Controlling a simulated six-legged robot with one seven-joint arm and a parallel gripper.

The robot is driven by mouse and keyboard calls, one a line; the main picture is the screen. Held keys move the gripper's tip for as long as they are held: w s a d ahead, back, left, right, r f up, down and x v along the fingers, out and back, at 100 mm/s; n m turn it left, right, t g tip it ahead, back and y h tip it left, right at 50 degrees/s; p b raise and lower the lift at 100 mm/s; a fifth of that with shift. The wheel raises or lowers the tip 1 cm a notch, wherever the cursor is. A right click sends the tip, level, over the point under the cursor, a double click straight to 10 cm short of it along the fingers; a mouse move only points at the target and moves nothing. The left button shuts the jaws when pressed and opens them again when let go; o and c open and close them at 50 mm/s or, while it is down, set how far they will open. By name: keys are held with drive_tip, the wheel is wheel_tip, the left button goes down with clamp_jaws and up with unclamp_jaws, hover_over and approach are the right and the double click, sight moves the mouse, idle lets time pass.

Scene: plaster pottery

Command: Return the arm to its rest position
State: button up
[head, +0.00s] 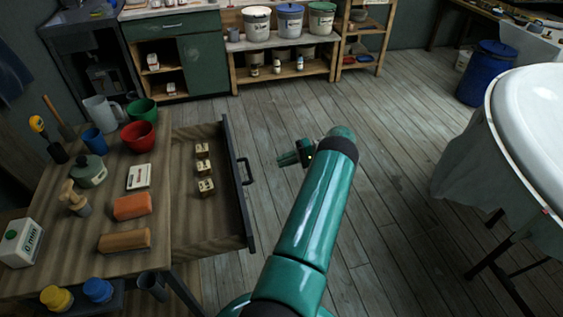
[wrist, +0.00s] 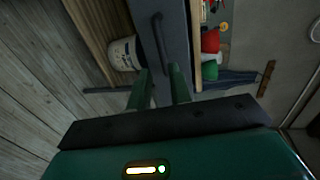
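My arm, green with black bands, reaches forward over the floor in the head view. My gripper (head: 290,157) is to the right of the open drawer (head: 248,213), clear of its black handle (head: 248,172). In the wrist view, the two green fingers of my gripper (wrist: 162,69) stand apart with nothing seen between them. The drawer's dark front (wrist: 178,50) and handle (wrist: 157,38) appear beyond the fingertips. Three small labelled boxes (head: 203,168) lie in a row inside the drawer.
The workbench (head: 80,225) at left holds a red bowl (head: 138,136), a green pot (head: 89,171), an orange block (head: 132,206) and other items. A white basin (head: 535,120) on a draped stand is at right. A blue barrel (head: 487,72) stands behind. Floor between is clear.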

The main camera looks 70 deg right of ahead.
drive_tip(key=shift+w+r, duration=0.1)
idle(0.3)
drive_tip(key=w+a+r+n+g, duration=0.25)
drive_tip(key=w+a+r, duration=0.25)
drive_tip(key=w+r, duration=0.3)
drive_tip(key=w+a+r+n+g+h, duration=0.1)
drive_tip(key=w+a+r+g, duration=0.2)
drive_tip(key=w+a+r, duration=0.4)
drive_tip(key=w+a+r+n+g+h, duration=0.15)
drive_tip(key=a+r, duration=0.25)
drive_tip(key=a, duration=0.5)
drive_tip(key=w+a+r+g+h, duration=0.1)
drive_tip(key=w+a+r+g, duration=0.2)
drive_tip(key=w+a+r, duration=0.3)
drive_tip(key=s+a+r+n+h, duration=0.1)
drive_tip(key=s+a+r+h, duration=0.2)
drive_tip(key=a, duration=0.7)
drive_tip(key=s+a+r+n+h, duration=0.15)
drive_tip(key=a+r, duration=0.25)
drive_tip(key=a, duration=0.5)
drive_tip(key=s+a+n+t+h, duration=0.1)
drive_tip(key=s+a+n+t, duration=0.2)
drive_tip(key=s+a, duration=0.9)
drive_tip(key=shift+s+r+h, duration=0.2)
drive_tip(key=shift+r+h, duration=0.1)
drive_tip(key=shift+r, duration=0.15)
